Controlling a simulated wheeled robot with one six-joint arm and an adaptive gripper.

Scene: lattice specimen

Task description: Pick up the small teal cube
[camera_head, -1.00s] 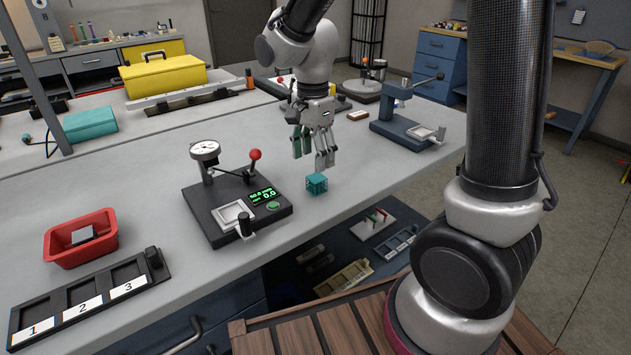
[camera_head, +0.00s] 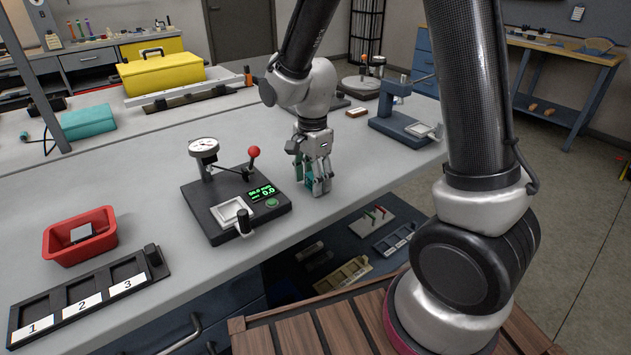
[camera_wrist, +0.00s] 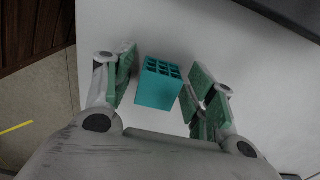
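The small teal cube (camera_wrist: 155,90) has a lattice of square holes on one face and sits on the grey table. In the wrist view it lies between the two green-padded fingers of my gripper (camera_wrist: 158,92), with a gap showing on each side, so the gripper is open around it. In the head view my gripper (camera_head: 318,184) is lowered to the table right of the gauge device. There the cube (camera_head: 309,182) is mostly hidden behind the fingers.
A black test device (camera_head: 237,210) with a dial and red-knobbed lever stands just left of my gripper. A red bin (camera_head: 78,250) and a black tray numbered 1 to 3 (camera_head: 75,318) lie at the left. A blue press (camera_head: 405,128) stands behind right. The table's front edge is close.

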